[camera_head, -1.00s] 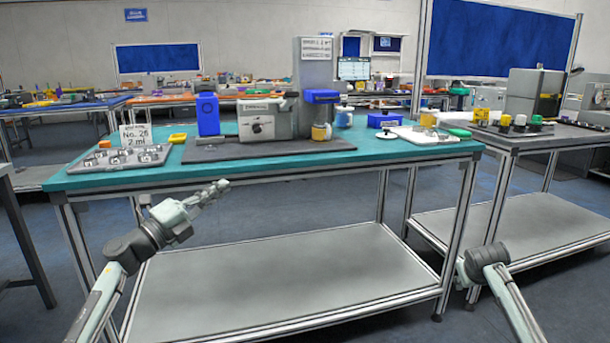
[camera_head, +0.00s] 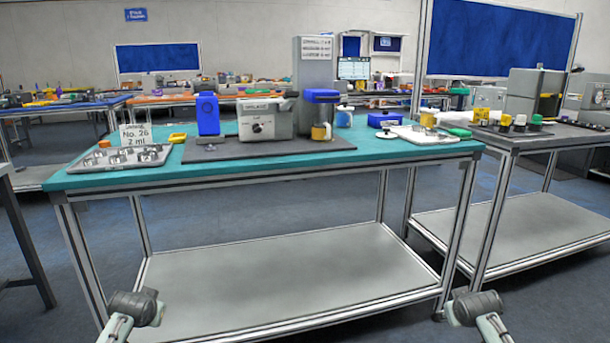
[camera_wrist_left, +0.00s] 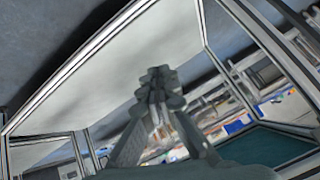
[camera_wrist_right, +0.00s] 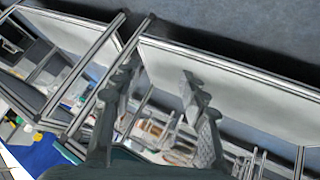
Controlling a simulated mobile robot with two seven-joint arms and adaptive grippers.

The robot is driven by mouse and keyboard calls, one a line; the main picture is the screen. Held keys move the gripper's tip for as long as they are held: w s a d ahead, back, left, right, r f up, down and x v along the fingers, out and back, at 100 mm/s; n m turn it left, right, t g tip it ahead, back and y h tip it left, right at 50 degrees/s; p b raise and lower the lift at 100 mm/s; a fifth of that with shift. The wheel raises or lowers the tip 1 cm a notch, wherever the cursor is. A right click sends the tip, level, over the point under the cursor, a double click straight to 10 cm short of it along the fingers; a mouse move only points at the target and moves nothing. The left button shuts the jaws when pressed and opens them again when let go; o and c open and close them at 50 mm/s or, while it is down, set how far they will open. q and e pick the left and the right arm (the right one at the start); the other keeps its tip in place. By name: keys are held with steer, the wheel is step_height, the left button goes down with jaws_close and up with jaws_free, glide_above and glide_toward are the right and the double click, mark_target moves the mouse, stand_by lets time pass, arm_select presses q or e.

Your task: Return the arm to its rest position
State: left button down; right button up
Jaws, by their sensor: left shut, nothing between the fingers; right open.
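My left arm (camera_head: 130,310) shows only as a dark joint and pale link at the bottom left of the head view, in front of the table's lower shelf. My left gripper (camera_wrist_left: 160,85) shows in the left wrist view with its fingertips together and nothing between them. My right arm (camera_head: 478,312) shows as a similar joint at the bottom right of the head view. My right gripper (camera_wrist_right: 158,82) shows in the right wrist view with its fingers wide apart and empty. Neither gripper shows in the head view.
A green-topped table (camera_head: 330,158) stands ahead, with a grey machine (camera_head: 265,120), a blue box (camera_head: 207,113) and a metal tray (camera_head: 120,160) on it. Its lower shelf (camera_head: 290,280) is bare. A second table (camera_head: 545,138) stands at the right.

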arm_select(q)
steer(key=s+d+f+g+h, duration=0.1)
steer(key=s+d+f+g, duration=0.35)
steer(key=s+f, duration=1.2)
arm_select(e)
steer(key=s+a+f+g+y, duration=0.1)
steer(key=s+a+f+g, duration=0.35)
steer(key=s+f, duration=1.2)
arm_select(q)
steer(key=s+d+f, duration=0.3)
steer(key=s, duration=0.7)
steer(key=s+d+f+h, duration=0.1)
steer(key=s+d+f, duration=0.1)
steer(key=s, duration=0.9)
steer(key=shift+s+d+f+m+g, duration=0.15)
steer(key=shift+d+f+m+g, duration=0.2)
steer(key=shift+d, duration=0.35)
arm_select(e)
steer(key=s+a+f, duration=0.3)
steer(key=s, duration=0.7)
steer(key=s+a+f+y, duration=0.1)
steer(key=s+a+f, duration=0.2)
steer(key=s, duration=0.8)
steer(key=shift+s+a+n+g, duration=0.2)
steer(key=shift+n+g, duration=0.1)
steer(key=shift+g, duration=0.05)
